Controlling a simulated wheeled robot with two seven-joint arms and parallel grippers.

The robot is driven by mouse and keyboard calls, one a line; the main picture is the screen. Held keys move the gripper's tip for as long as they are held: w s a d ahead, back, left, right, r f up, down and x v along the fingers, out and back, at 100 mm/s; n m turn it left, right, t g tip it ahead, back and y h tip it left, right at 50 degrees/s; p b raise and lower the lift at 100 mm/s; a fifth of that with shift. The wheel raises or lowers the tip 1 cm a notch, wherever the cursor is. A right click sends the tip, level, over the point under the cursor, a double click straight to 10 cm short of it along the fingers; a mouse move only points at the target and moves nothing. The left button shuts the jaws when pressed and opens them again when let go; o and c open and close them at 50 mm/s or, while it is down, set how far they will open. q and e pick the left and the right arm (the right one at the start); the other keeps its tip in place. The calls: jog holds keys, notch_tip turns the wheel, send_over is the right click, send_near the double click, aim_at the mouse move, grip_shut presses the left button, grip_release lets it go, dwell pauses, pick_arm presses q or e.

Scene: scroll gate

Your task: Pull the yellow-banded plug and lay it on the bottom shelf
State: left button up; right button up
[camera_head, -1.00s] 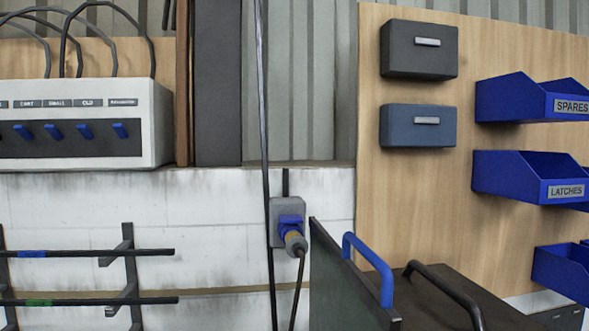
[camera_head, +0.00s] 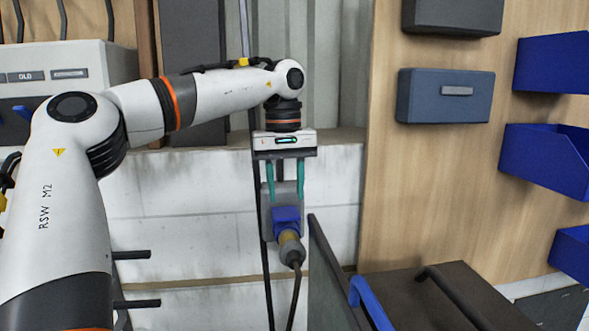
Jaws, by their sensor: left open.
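The plug (camera_head: 291,248) with a yellow band sits in the blue socket (camera_head: 286,217) on a grey wall box (camera_head: 268,224). A dark cable hangs from the plug's lower end. My left gripper (camera_head: 285,194) points down just above the blue socket, its two teal fingers apart and empty in front of the grey box. Whether the fingertips touch anything I cannot tell. My right gripper is not in view. I cannot make out a bottom shelf in this view.
A dark cabinet or cart with a blue handle (camera_head: 369,301) and a dark handle (camera_head: 459,297) stands right of the plug. Rack bars (camera_head: 136,303) stick out at lower left, partly behind my left arm. Blue bins and a drawer box (camera_head: 445,96) are on the wooden panel.

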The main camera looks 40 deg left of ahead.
aim_at(291, 240)
pick_arm(q)
jog(key=shift+s+d+f+y+p, duration=0.15)
jog(key=shift+s+d+f+p, duration=0.2)
jog(key=shift+d, duration=0.3)
jog(key=shift+s+d+f+y+p, duration=0.15)
jog(key=shift+s+d+f, duration=0.15)
jog(key=shift+s+d, duration=0.25)
jog(key=f, duration=0.2)
jog(key=f+p, duration=0.1)
jog(key=shift+w+a+f, duration=0.3)
jog(key=shift+w+f, duration=0.1)
jog(key=f, duration=0.2)
jog(key=f+p, duration=0.1)
jog(key=shift+w+f, duration=0.2)
jog(key=shift+f, duration=0.2)
jog(key=shift+s+f, duration=0.1)
jog(key=shift+f, duration=0.15)
jog(key=shift+d+f, duration=0.1)
jog(key=shift+f, duration=0.25)
jog(key=c, duration=0.7)
jog(key=shift+o, duration=1.4)
grip_shut()
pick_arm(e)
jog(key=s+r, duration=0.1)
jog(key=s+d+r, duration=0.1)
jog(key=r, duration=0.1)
